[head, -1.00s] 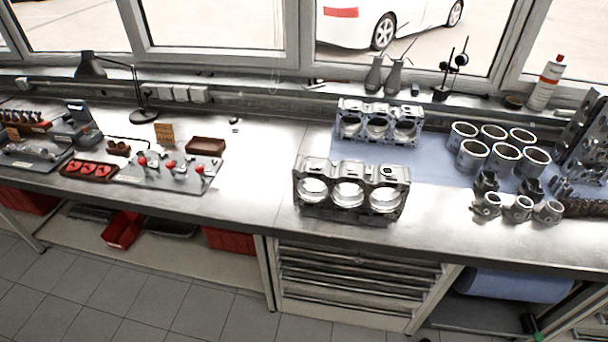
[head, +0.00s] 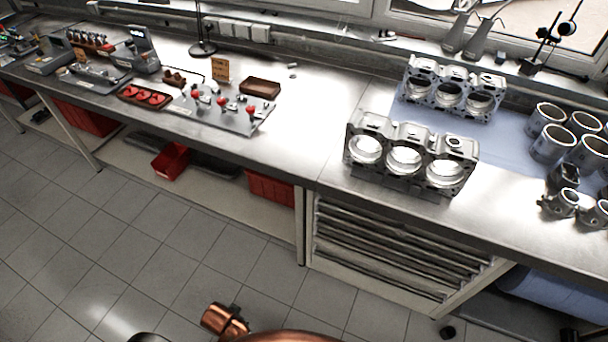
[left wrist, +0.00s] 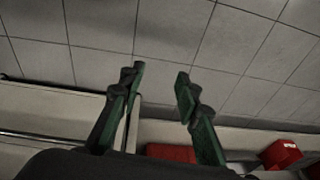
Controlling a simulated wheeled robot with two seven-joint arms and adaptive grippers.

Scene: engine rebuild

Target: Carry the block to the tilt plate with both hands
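A grey metal engine block with three bores (head: 405,157) stands near the front edge of the bench in the head view. A similar three-bore block (head: 450,90) stands behind it on a blue mat. A flat grey plate with red-knobbed fittings (head: 225,117) lies to the left on the bench; I cannot tell whether it is the tilt plate. My left gripper (left wrist: 158,80) is open and empty in the left wrist view, with floor tiles beyond its fingers. No gripper shows in the head view, and my right gripper is out of view.
Several cylinder sleeves (head: 552,142) stand right of the blocks. A brown tray (head: 260,88) and a small sign (head: 220,69) stand behind the plate. Bare bench (head: 310,125) lies between plate and front block. Drawers (head: 385,250) and red bins (head: 170,161) are below.

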